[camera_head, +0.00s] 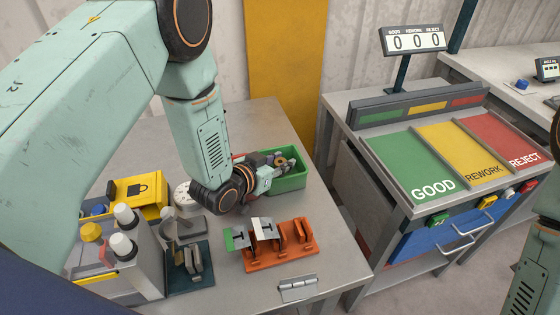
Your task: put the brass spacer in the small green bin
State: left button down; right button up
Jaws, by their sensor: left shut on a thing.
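The small green bin (292,182) stands on the grey bench with its near and right walls showing. My left arm comes in from the upper left and its gripper (276,166) is over the bin's opening. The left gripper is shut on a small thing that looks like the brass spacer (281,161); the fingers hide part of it. I cannot tell whether it touches the bin's floor or contents. My right gripper is out of view; only part of my right arm shows at the right edge.
An orange rack (282,262) with metal plates stands in front of the bin. A dark fixture (190,279), white-capped bottles (122,245) and a yellow lockout box (139,194) are to the left. A sorting table with a green GOOD panel (408,160) is across a gap on the right.

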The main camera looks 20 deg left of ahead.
pick_arm(q)
jog(key=shift+d+f, duration=0.1)
jog(key=shift+d, duration=0.1)
jog(key=c, duration=1.4)
grip_release()
jog(key=o, duration=0.3)
jog(key=shift+a, duration=0.15)
jog(key=shift+o, duration=0.3)
jog(key=shift+r+p, duration=0.35)
jog(key=shift+r, duration=0.1)
jog(key=v, duration=1.2)
jog(key=shift+r+p, duration=0.3)
jog(key=shift+p, duration=0.15)
